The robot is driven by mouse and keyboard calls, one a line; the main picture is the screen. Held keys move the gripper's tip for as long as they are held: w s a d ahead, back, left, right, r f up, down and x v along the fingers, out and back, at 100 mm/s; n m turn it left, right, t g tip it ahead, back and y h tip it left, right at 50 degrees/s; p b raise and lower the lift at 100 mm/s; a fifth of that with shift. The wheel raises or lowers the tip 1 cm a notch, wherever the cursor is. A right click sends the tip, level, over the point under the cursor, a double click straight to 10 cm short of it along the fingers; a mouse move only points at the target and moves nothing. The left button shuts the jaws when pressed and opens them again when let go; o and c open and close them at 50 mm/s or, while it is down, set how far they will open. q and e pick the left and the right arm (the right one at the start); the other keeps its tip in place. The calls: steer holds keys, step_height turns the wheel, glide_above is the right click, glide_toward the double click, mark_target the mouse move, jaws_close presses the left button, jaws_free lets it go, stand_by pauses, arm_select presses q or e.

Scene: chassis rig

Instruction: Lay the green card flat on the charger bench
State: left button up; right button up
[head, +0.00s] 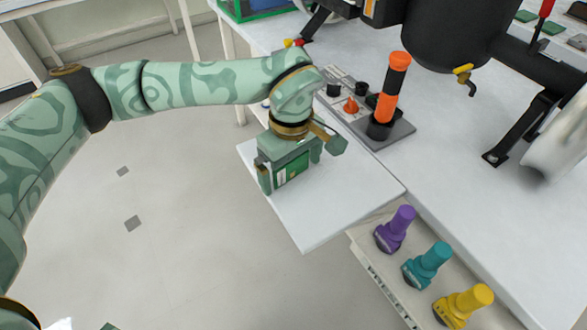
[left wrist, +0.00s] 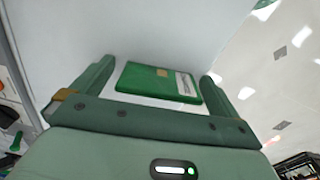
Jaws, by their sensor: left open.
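The green card (head: 293,170) is at the white bench panel (head: 318,222) in the middle of the head view, partly hidden by my left gripper (head: 289,172). In the left wrist view the card (left wrist: 160,84) shows its broad face, with a small tan square and a white label. My left gripper (left wrist: 157,72) is open, with one finger on each side of the card and a small gap to each. The card looks flat against the white surface, but I cannot tell whether it touches all over. My right gripper is not in view.
A grey control box (head: 397,133) with an orange-and-black handle (head: 390,88) stands behind the panel. Purple (head: 396,228), teal (head: 428,264) and yellow (head: 465,304) knobbed pieces stand at lower right. The panel's front part is clear; open floor lies to its left.

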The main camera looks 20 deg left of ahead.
arm_select(q)
steer(key=shift+r, duration=0.15)
steer(key=c, duration=1)
steer(key=shift+r, duration=0.1)
steer(key=shift+c, duration=0.2)
